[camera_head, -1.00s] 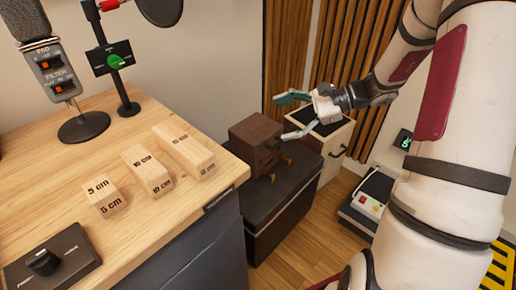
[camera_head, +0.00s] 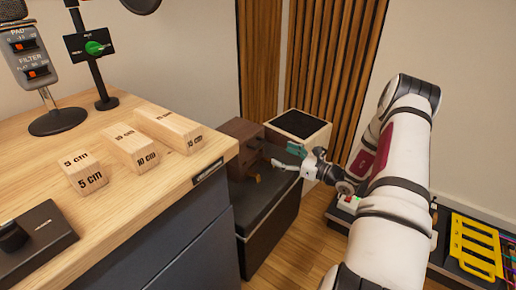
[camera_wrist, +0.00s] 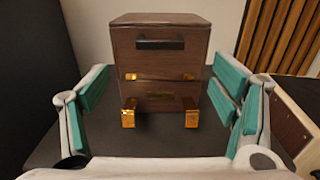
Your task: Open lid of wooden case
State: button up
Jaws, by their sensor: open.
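The wooden case (camera_head: 238,143) is a dark brown box on a black cabinet, partly behind the light wooden desk in the head view. In the wrist view the wooden case (camera_wrist: 160,65) is upright and faces me, its lid down. A dark handle (camera_wrist: 160,43) is on its upper front, and two brass pieces (camera_wrist: 129,112) stick out low at the front. My gripper (camera_head: 283,157) is in front of the case, to its right in the head view. In the wrist view my gripper's teal-padded fingers (camera_wrist: 168,95) are spread wide, with the case beyond and between them, apart from it.
The light wooden desk (camera_head: 110,195) carries several labelled wooden blocks (camera_head: 128,148), a microphone (camera_head: 30,62) and a stand with a green knob. The black cabinet top (camera_wrist: 160,140) has bare room before the case.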

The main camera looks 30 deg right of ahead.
aim_at(261, 145)
jog(key=b+x, duration=0.2)
jog(key=x, duration=0.9)
jog(key=c, duration=1.7)
jog(key=shift+r, duration=0.1)
